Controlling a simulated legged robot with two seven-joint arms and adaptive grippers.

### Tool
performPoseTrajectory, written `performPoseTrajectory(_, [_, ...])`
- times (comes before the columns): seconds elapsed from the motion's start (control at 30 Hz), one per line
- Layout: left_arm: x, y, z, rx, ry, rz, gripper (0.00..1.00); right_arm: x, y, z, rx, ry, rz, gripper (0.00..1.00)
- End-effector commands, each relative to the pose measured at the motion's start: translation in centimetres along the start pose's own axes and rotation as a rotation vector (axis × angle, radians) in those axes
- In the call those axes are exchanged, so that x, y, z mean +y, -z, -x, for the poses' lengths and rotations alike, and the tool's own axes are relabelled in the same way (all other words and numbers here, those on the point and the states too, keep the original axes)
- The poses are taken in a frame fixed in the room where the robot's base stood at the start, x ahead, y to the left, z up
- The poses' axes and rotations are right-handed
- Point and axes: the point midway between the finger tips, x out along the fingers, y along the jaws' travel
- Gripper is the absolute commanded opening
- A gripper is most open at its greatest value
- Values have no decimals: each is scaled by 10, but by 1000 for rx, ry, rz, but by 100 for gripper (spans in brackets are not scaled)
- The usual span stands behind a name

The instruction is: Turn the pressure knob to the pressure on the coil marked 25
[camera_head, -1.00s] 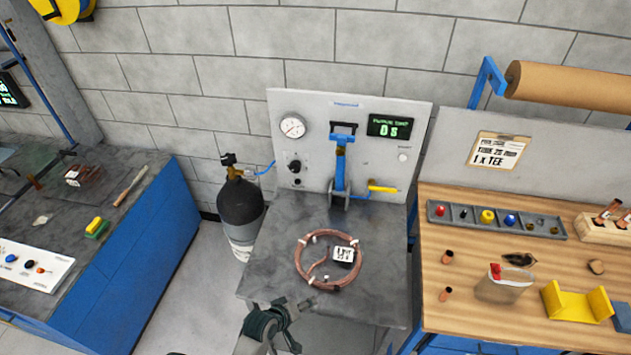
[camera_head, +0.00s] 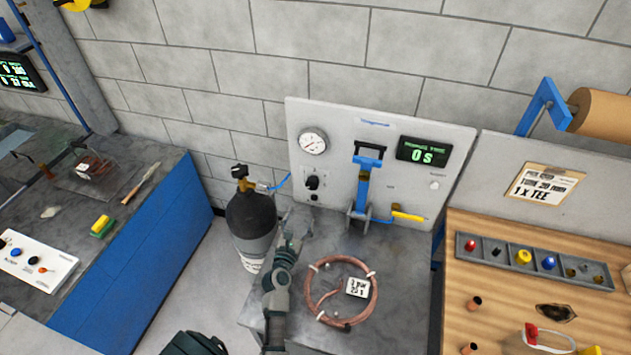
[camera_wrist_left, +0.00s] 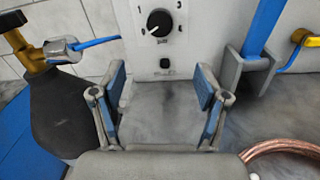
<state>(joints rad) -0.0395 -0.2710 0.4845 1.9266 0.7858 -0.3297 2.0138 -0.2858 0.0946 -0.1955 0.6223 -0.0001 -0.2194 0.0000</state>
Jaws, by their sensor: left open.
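The black pressure knob (camera_head: 312,182) is on the upright white panel (camera_head: 383,125), below a round gauge (camera_head: 312,142). In the left wrist view the knob (camera_wrist_left: 159,22) sits on a dial with numbers around it, its white mark toward the lower left. My left gripper (camera_head: 297,222) is open and empty in front of the panel, below the knob; its fingers (camera_wrist_left: 160,95) stand apart in the left wrist view. The copper coil (camera_head: 315,306) lies on the grey bench with a white tag (camera_head: 357,287), whose print is too small to read surely. My right gripper is not in view.
A dark gas cylinder (camera_head: 250,222) stands left of the bench, with a blue hose to the panel. A blue clamp (camera_head: 365,185) and yellow handle (camera_head: 408,216) are right of the knob. A display (camera_head: 422,152) reads 0 S. A wooden bench (camera_head: 460,250) is at the right.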

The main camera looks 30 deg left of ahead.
Motion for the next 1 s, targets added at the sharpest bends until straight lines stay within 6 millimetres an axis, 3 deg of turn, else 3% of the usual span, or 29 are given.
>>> performPoseTrajectory(0.33, [-7, 2, -75, -2, 4, -9, 74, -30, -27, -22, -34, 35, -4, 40])
performPoseTrajectory(0.6, [-5, 4, -135, 1, 4, -10, 74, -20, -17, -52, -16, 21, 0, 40])
performPoseTrajectory(0.8, [-4, 4, -161, 2, 5, -10, 74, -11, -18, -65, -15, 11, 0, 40])
performPoseTrajectory(1.0, [-4, 1, -168, 3, 5, -11, 74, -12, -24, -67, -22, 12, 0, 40])
